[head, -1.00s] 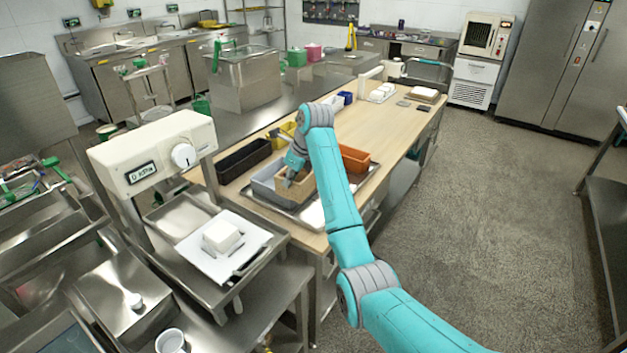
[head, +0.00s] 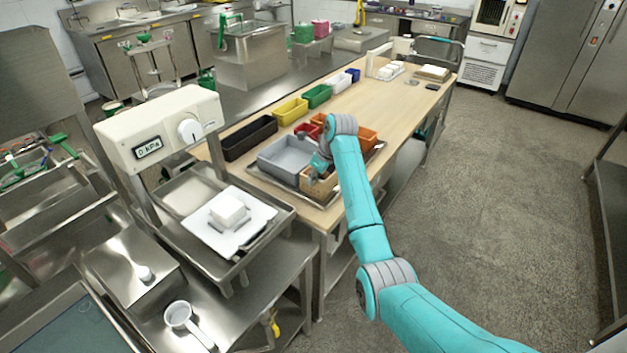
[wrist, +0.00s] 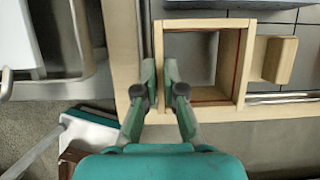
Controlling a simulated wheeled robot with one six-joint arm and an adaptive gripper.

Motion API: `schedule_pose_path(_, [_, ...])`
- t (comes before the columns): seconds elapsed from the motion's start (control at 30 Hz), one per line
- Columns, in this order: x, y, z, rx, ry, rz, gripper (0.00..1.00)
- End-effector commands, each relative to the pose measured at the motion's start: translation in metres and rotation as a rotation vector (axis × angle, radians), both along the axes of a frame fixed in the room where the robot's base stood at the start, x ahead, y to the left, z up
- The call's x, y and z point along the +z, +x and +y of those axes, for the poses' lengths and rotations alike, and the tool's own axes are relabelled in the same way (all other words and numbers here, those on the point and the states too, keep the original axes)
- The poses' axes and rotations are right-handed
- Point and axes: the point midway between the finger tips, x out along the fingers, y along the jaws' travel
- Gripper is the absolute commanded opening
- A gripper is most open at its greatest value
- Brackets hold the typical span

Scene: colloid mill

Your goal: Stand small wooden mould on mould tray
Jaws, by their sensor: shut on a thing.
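The small wooden mould (head: 318,187) is an open, pale wooden square frame. In the wrist view it also shows (wrist: 240,75), seen from above, with its left wall between my fingers. My gripper (wrist: 161,75) is shut on that wall. The mould tray (head: 312,202) is a shallow metal tray on the wooden table. In the head view the mould is at the tray's near right part, beside the grey tub (head: 268,166). I cannot tell whether the mould touches the tray floor. My arm hides part of the mould and tray.
An orange tub (head: 368,133) is behind my arm. Black (head: 248,140), yellow (head: 290,112) and green (head: 317,96) bins line the table's far side. A small wooden block (wrist: 275,58) is right of the mould.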

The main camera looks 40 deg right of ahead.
Motion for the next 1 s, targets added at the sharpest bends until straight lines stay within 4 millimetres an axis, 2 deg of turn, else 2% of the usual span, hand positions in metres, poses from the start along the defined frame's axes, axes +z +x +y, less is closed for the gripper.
schedule_pose_path(0.1, [-0.0096,0.0002,0.0000,0.000,-0.001,-0.001,0.00])
schedule_pose_path(0.47, [-0.0128,0.0002,0.0000,0.001,-0.001,-0.001,0.00])
schedule_pose_path(0.5, [-0.0125,0.0002,0.0000,0.001,-0.001,-0.001,0.18])
schedule_pose_path(0.57, [-0.0124,0.0001,0.0000,0.001,-0.001,-0.001,0.33])
schedule_pose_path(0.87, [-0.0115,0.0002,-0.0001,0.001,-0.001,-0.001,0.33])
schedule_pose_path(1.0, [-0.0030,-0.0016,-0.0013,0.000,-0.001,-0.003,0.33])
